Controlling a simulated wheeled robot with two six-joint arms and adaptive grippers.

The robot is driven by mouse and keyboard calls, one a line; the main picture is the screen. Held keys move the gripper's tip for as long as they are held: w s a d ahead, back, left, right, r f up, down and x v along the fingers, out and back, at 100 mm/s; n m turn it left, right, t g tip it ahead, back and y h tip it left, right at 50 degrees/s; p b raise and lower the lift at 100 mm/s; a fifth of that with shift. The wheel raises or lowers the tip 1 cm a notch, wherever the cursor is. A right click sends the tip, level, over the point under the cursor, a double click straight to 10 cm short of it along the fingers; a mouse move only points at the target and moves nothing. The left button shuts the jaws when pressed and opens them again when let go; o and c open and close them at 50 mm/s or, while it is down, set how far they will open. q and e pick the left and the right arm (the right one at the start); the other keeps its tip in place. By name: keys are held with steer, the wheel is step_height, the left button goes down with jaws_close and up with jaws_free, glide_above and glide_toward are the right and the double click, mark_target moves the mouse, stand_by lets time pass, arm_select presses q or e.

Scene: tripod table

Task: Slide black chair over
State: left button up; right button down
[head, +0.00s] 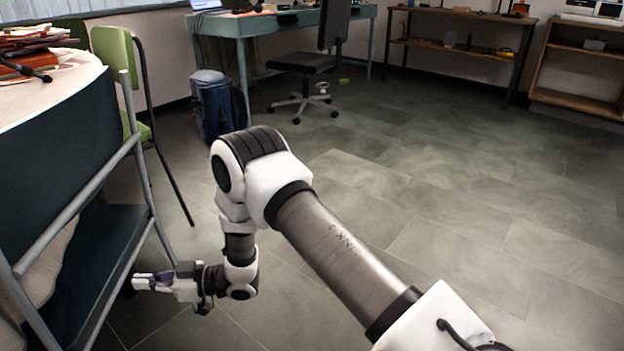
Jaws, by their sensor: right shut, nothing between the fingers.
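A dark chair (62,128) with a grey metal tube frame stands close at the left, its back against the round table. Its dark seat (105,245) lies low. A second black chair (303,63), an office chair on a wheeled base, stands farther off at the teal desk. My right gripper (140,282) is low beside the near dark chair's seat and frame, fingers pointing left. It is shut and empty. I cannot tell whether it touches the frame. My left gripper is out of view.
The round table (75,80) carries books and papers. A green chair (113,50) stands behind it. A blue backpack (215,105) sits by the teal desk (240,25). Wooden shelves (455,50) line the back wall. The tiled floor at the right is clear.

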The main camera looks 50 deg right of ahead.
steer(key=p+v, duration=0.3)
steer(key=v, duration=0.5)
steer(key=shift+s, duration=0.15)
steer(key=shift+d+r, duration=0.1)
